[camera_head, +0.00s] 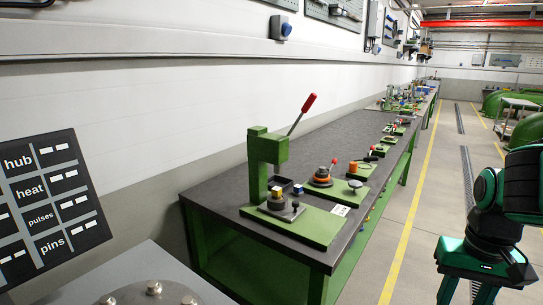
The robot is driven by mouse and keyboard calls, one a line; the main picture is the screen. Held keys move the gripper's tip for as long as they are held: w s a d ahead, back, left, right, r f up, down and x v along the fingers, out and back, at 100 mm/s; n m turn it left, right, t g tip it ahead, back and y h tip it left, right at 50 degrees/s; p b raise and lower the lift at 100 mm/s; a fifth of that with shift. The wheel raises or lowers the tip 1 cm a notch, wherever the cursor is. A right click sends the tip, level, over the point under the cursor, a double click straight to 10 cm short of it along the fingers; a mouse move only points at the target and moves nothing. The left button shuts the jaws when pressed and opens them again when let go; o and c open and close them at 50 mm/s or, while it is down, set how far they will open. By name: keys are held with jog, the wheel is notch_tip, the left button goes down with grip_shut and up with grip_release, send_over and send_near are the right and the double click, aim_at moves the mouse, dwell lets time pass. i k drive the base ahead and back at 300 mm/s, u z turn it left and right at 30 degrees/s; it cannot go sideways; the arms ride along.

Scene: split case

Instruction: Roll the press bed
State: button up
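A green press (267,165) stands on a green base plate (318,228) at the near end of the dark workbench. Its lever with a red grip (308,102) points up and to the right. Under the press head is a round grey bed (283,212) with a small black knob at its right side. A yellow-and-blue block (277,192) sits at the bed. My gripper (487,290) appears at the lower right, over the floor and well apart from the press. The frame edge cuts off its fingertips.
The dark bench top (225,190) runs away to the back, with several other fixtures, one with an orange base (322,177). A labelled panel (45,205) and a grey surface are at the lower left. The aisle floor (395,240) right of the bench is clear.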

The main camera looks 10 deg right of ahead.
aim_at(285, 209)
jog(key=z, duration=1.25)
jog(key=k, duration=0.95)
jog(key=u, duration=1.25)
jog(key=i, duration=1)
